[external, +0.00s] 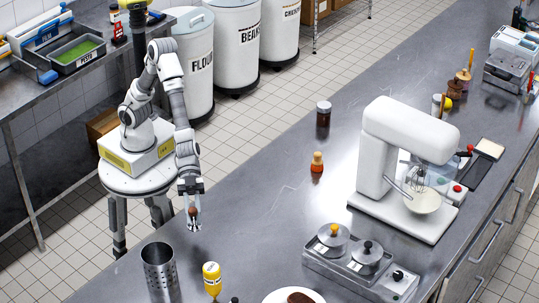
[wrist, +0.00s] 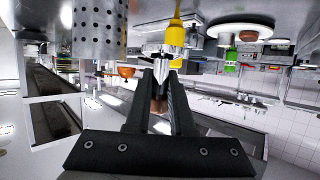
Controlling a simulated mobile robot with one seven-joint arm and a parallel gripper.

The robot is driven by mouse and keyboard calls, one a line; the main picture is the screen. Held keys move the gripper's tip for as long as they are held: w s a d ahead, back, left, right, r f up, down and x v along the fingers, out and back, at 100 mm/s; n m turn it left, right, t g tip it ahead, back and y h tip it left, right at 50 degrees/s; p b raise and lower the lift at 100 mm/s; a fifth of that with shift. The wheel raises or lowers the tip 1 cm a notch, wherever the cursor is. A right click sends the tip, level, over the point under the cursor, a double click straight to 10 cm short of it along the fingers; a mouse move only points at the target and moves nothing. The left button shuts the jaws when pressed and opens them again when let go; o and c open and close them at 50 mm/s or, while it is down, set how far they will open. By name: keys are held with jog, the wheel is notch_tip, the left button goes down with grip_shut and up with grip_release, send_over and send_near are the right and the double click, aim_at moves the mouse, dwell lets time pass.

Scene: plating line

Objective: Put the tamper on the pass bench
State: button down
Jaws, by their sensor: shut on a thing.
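My gripper (external: 192,203) is shut on the tamper, pointing down over the near left edge of the steel bench (external: 250,205). The tamper's brown handle (external: 192,212) shows between the fingers in the external view, with a pale metal part below it. I cannot tell whether the tamper touches the bench top. In the wrist view, where the scene appears upside down, my gripper's dark fingers (wrist: 160,72) close around the tamper, whose brownish part (wrist: 158,106) shows between them; much of it is hidden.
A perforated metal cylinder (external: 159,272) and a yellow bottle (external: 212,279) stand near the gripper.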

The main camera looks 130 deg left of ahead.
jog(key=shift+d, duration=0.15)
jog(key=shift+w+f, duration=0.15)
jog(key=shift+w, duration=0.1)
jog(key=w+a+f, duration=0.4)
jog(key=w+a, duration=0.1)
jog(key=w+a+f, duration=0.2)
jog(key=shift+w+a+f, duration=0.15)
jog(key=shift+w+a, duration=0.1)
jog(key=shift+w, duration=0.15)
jog(key=shift+a+f, duration=0.1)
jog(key=shift+f, duration=0.1)
jog(key=shift+f+b, duration=0.4)
jog(key=shift+f, duration=1.45)
jog(key=shift+f+b, duration=0.35)
jog(key=shift+f, duration=0.3)
jog(key=c, duration=0.8)
grip_release()
